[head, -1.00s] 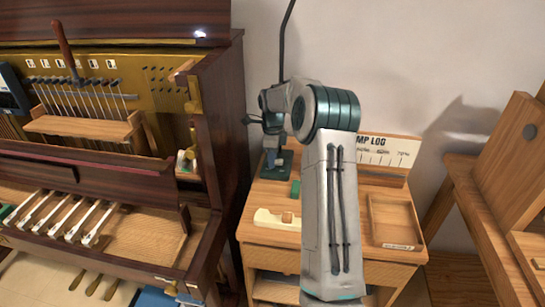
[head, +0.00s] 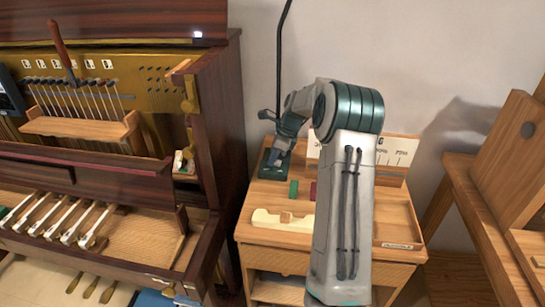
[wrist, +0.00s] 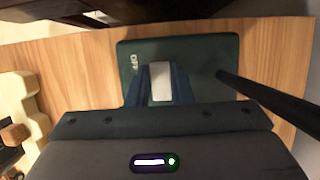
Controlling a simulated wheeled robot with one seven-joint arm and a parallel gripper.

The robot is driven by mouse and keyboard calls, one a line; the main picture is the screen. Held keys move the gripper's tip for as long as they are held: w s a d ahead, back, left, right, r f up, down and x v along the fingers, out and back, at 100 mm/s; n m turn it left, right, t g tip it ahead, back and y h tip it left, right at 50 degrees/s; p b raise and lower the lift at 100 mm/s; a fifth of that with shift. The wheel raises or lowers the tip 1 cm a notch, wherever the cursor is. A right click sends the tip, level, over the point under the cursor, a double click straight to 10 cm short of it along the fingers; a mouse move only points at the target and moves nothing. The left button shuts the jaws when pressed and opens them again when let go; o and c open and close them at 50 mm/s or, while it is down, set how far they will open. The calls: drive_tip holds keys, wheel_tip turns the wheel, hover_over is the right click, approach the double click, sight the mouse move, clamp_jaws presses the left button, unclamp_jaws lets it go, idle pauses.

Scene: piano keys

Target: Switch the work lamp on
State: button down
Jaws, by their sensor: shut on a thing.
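The work lamp's dark green base (head: 266,167) stands at the back left of the wooden side table, and its thin black pole (head: 282,60) rises out of the picture. The lamp's head is not in view. In the wrist view the base (wrist: 205,52) carries the word OFF at its left. My gripper (wrist: 160,72) is down at the base, its blue fingers shut on a pale grey switch piece (wrist: 160,85). The head view shows my gripper (head: 278,156) from behind, over the base; the switch is hidden there.
On the table are a green block (head: 293,189), a dark red block (head: 313,191), a cream wooden piece (head: 282,222) and a scale board (head: 397,153). An open piano (head: 225,130) stands close on the left, a wooden stand (head: 505,160) on the right.

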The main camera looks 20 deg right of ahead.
drive_tip(key=c, duration=1.3)
unclamp_jaws()
drive_tip(key=shift+r, duration=0.1)
drive_tip(key=v, duration=1.3)
drive_tip(key=shift+d+r, duration=0.1)
drive_tip(key=shift+r, duration=0.2)
